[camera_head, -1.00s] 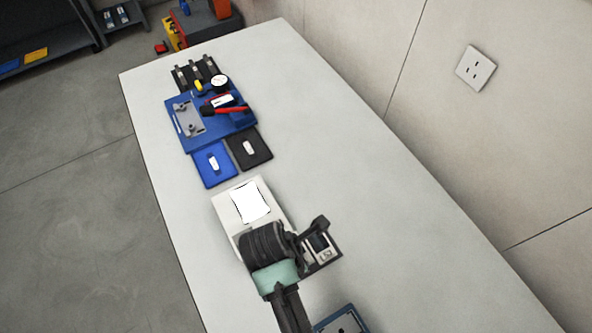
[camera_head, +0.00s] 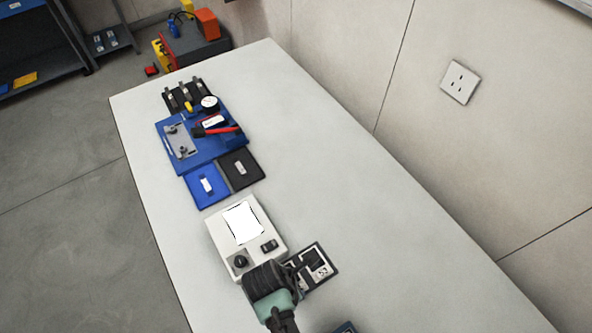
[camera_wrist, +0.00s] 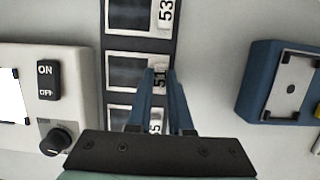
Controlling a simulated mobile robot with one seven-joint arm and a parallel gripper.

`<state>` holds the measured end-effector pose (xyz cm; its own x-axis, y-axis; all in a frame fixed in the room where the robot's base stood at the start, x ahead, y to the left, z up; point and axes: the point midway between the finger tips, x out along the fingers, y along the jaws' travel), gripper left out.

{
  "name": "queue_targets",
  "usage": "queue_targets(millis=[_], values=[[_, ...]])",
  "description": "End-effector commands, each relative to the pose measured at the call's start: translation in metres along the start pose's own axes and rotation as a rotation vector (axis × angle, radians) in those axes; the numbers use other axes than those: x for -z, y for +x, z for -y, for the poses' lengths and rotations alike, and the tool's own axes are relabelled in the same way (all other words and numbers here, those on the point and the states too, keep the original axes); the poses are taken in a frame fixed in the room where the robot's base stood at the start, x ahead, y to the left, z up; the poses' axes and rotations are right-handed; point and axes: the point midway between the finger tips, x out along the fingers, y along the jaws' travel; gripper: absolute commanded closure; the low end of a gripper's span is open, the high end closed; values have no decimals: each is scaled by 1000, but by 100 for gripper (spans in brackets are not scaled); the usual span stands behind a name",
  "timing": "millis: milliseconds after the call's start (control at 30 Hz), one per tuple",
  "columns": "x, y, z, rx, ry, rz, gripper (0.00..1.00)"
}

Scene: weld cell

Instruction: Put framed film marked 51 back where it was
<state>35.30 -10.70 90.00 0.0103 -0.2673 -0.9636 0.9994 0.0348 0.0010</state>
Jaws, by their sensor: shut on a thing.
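My gripper (camera_wrist: 161,76) is shut on the white label tab of the framed film marked 51 (camera_wrist: 126,72) in the wrist view. That film has a white frame around a dark picture. It lies in line with the other films on the black film holder (camera_wrist: 112,93), at or very close to its surface; I cannot tell whether it is fully seated. A film marked 53 (camera_wrist: 126,16) is above it in the picture, and another film (camera_wrist: 120,118) is below, its label partly hidden by my fingers. In the head view the holder (camera_head: 327,284) is partly covered by my arm.
A white light box (camera_head: 215,244) with a lit panel and ON/OFF switch stands left of the holder. A blue-framed block (camera_wrist: 257,76) is to the right in the wrist view. Blue and black trays and a blue fixture (camera_head: 203,160) lie farther up the bench.

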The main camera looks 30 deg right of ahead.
Motion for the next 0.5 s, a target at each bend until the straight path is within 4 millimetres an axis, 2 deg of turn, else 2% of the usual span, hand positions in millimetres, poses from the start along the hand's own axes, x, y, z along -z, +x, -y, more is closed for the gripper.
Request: queue_targets(millis=[33,67,200,500], values=[[1,2,0,0,0,0,100],[0,1,0,0,0,0,76],[0,1,0,0,0,0,51],[0,0,0,0,0,0,51]])
